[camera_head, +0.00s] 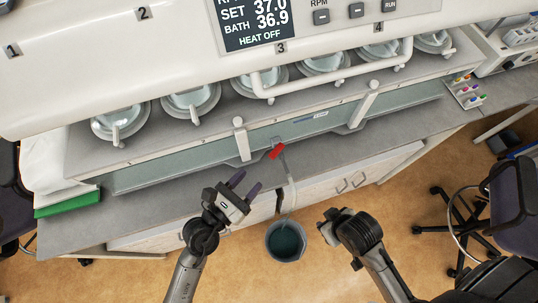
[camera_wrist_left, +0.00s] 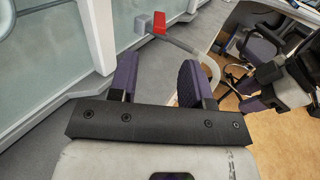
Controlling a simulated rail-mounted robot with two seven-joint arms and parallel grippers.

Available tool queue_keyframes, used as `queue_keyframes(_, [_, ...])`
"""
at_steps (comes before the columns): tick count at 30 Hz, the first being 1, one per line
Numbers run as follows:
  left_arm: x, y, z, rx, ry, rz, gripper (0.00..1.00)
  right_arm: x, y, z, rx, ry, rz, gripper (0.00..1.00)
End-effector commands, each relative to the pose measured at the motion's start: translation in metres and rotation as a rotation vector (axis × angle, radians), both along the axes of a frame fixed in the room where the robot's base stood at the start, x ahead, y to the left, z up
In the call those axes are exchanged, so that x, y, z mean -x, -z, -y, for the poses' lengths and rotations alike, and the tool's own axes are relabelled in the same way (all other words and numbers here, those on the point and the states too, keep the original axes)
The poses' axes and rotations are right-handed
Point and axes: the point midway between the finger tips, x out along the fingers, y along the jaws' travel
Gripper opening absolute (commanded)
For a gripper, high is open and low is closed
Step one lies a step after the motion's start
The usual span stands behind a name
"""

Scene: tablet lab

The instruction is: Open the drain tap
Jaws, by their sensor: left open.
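The drain tap has a red handle (camera_head: 277,150) at the front of the water bath (camera_head: 190,156), where a metal fitting leaves its lower wall. In the left wrist view the red handle (camera_wrist_left: 159,23) stands up from the grey fitting, ahead of my fingers. A pale hose (camera_head: 291,190) runs from the tap down to a bucket (camera_head: 285,241). My left gripper (camera_head: 247,180) is open and empty, just in front of and left of the handle, apart from it. Its two purple fingers also show in the left wrist view (camera_wrist_left: 158,78). My right gripper (camera_head: 335,222) is right of the bucket; its jaws are unclear.
A grey bench (camera_head: 150,213) runs under the bath. White posts (camera_head: 242,139) stand at the bath front, one left of the tap. A green object (camera_head: 68,203) lies at the bench's left end. A chair (camera_head: 508,190) is at the right. Open space lies in front of the tap.

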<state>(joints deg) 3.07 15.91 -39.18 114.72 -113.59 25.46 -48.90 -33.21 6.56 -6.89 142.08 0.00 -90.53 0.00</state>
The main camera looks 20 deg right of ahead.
Motion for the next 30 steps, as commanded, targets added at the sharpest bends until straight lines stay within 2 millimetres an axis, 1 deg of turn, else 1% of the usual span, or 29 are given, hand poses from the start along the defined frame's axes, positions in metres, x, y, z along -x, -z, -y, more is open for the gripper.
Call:
queue_keyframes(1, [-0.005, -0.002, 0.01, 0.004, 0.001, -0.001, 0.45, 0.0, -0.001, 0.0, -0.001, 0.001, 0.0, 0.43])
queue_keyframes(6, [-0.018, -0.001, 0.037, 0.003, 0.0, -0.002, 0.45, 0.0, -0.001, 0.0, -0.001, 0.001, 0.0, 0.43])
queue_keyframes(13, [-0.032, -0.001, 0.064, 0.003, -0.001, -0.002, 0.45, 0.0, 0.0, 0.0, 0.001, -0.001, 0.0, 0.43])
queue_keyframes(18, [-0.037, -0.001, 0.075, 0.004, -0.001, -0.003, 0.45, 0.0, 0.001, 0.002, 0.008, -0.005, 0.0, 0.43])
queue_keyframes(21, [-0.039, 0.0, 0.078, 0.003, -0.001, -0.002, 0.45, 0.0, 0.001, 0.003, 0.011, -0.007, 0.001, 0.43])
queue_keyframes(30, [-0.039, 0.0, 0.079, 0.002, -0.001, -0.002, 0.45, 0.0, 0.001, 0.003, 0.01, -0.006, 0.001, 0.43])
